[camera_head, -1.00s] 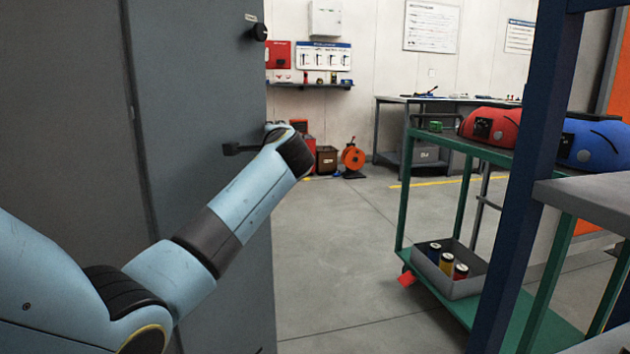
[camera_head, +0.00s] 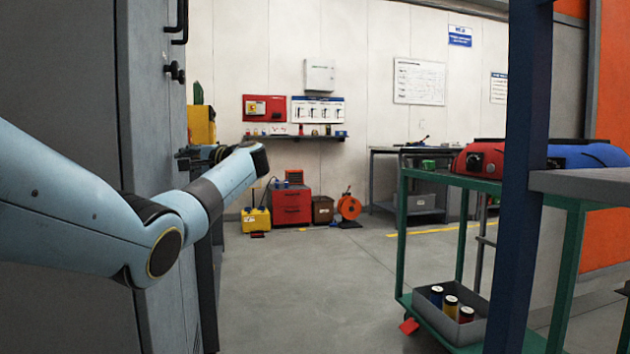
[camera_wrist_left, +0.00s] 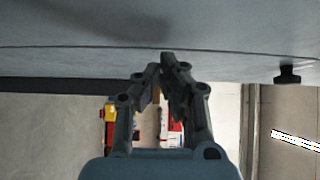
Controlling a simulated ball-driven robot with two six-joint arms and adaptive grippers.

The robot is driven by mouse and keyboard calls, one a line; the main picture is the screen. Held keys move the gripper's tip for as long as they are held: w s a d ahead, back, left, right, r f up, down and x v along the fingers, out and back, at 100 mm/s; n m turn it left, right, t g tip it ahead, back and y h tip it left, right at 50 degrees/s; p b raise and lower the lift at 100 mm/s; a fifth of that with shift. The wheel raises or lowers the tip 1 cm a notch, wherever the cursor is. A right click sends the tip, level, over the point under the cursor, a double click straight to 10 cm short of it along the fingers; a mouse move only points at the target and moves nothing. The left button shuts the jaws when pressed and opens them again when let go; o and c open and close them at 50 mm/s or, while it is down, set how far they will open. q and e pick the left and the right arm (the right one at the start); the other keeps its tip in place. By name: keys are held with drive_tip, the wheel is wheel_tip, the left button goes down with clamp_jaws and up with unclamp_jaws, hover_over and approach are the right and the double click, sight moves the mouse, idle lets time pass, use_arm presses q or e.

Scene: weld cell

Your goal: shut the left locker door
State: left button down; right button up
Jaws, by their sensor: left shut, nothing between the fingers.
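The locker door (camera_head: 150,200) is a tall grey panel at the left of the head view, seen at a steep slant. A dark handle (camera_head: 178,22) and a knob (camera_head: 175,73) are near its far edge. Its grey face (camera_wrist_left: 120,30) fills the top of the left wrist view, with a dark knob (camera_wrist_left: 288,74) at right. My left gripper (camera_head: 184,158) is at the panel's far edge, below the knob. In the wrist view its closed fingertips (camera_wrist_left: 165,62) overlap the panel's lower border, empty; contact is unclear. My right gripper is not in view.
A green trolley (camera_head: 402,240) with red and blue machines stands at right, behind a dark blue post (camera_head: 525,180). A red cabinet (camera_head: 291,206) and a yellow can (camera_head: 256,219) stand by the back wall. The middle floor (camera_head: 320,290) is clear.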

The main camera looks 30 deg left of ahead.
use_arm(q)
drive_tip(key=shift+s+a+n+g, duration=0.3)
drive_tip(key=shift+s+a+g, duration=0.05)
drive_tip(key=shift+a+g, duration=0.2)
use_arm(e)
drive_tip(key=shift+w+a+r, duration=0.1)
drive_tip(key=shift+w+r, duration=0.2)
use_arm(q)
drive_tip(key=d, duration=1.2)
drive_tip(key=shift+w, duration=0.3)
drive_tip(key=shift+d, duration=0.1)
